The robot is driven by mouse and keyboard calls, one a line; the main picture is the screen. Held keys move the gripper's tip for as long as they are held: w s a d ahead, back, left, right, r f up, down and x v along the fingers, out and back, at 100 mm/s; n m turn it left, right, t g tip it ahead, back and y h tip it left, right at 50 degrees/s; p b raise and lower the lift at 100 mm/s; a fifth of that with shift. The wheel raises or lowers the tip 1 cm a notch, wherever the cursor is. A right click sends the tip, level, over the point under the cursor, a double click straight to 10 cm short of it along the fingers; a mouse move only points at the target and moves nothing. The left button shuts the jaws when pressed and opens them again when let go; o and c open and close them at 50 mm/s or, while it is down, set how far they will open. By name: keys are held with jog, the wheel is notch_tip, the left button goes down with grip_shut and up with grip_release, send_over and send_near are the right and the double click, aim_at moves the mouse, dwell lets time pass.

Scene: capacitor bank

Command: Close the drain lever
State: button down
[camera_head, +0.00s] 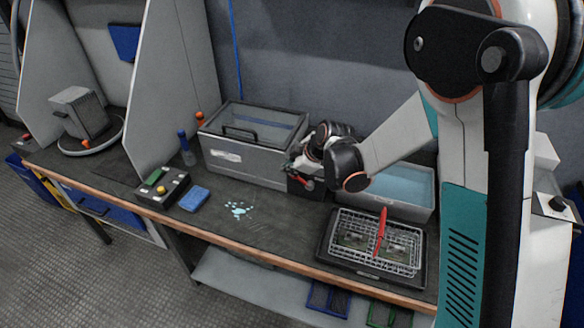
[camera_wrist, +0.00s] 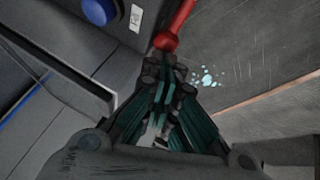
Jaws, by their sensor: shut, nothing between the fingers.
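The red drain lever (camera_wrist: 179,20) shows at the top middle of the wrist view, with a rounded end pointing down toward my fingers. My gripper (camera_wrist: 165,66) is shut and empty, its fingertips right at the lever's rounded end. I cannot tell whether they touch it. In the head view my gripper (camera_head: 303,177) is low at the front of the grey tank, near its right end. A small bit of red (camera_head: 309,185) shows there, mostly hidden by the gripper and a dark box.
A lidded grey tank (camera_head: 245,165) stands at the back of the dark bench. To the right are an open basin (camera_head: 402,187) and a wire basket (camera_head: 350,240) with a red handle. A control box (camera_head: 162,186), blue sponge (camera_head: 194,199) and small spill (camera_head: 238,209) lie left.

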jog(key=shift+a+f, duration=0.15)
jog(key=shift+a, duration=0.1)
jog(key=f+h, duration=0.1)
jog(key=a+f+g+h, duration=0.1)
jog(key=w+a+f+h, duration=0.1)
jog(key=h, duration=0.1)
jog(key=shift+a+f+n+g, duration=0.25)
jog(key=shift+n+g, duration=0.05)
jog(key=shift+f, duration=0.1)
dwell(0.5)
dwell(0.4)
jog(key=a+p+v, duration=0.1)
jog(key=p+v, duration=0.4)
jog(key=v, duration=0.9)
jog(key=shift+a, duration=0.55)
